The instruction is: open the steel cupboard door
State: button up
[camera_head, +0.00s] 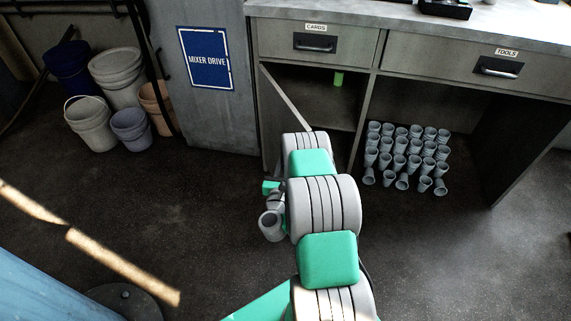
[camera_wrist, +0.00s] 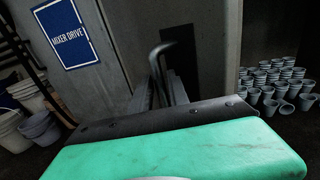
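The steel cupboard door (camera_head: 269,121) is below the CARDS drawer in the head view. It stands partly open, its top edge slanting out from the left post toward my arm, with the interior showing to its right. In the wrist view a dark bent bar, the door handle (camera_wrist: 160,58), rises between the two narrow fingers of my gripper (camera_wrist: 163,92). The fingers appear closed on the handle, though their contact is partly hidden. In the head view my arm hides the gripper, the handle and the door's lower part.
A small green item (camera_head: 338,78) stands inside the cupboard. Several grey cups (camera_head: 405,158) are in the open bay to the right. Several buckets (camera_head: 90,122) stand at the left, beside the MIXER DRIVE column (camera_head: 215,115). The floor (camera_head: 200,200) left of my arm is mostly clear.

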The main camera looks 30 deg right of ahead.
jog(key=p+v, duration=0.1)
jog(key=v, duration=0.6)
jog(key=shift+s+a, duration=0.25)
jog(key=shift+s, duration=0.05)
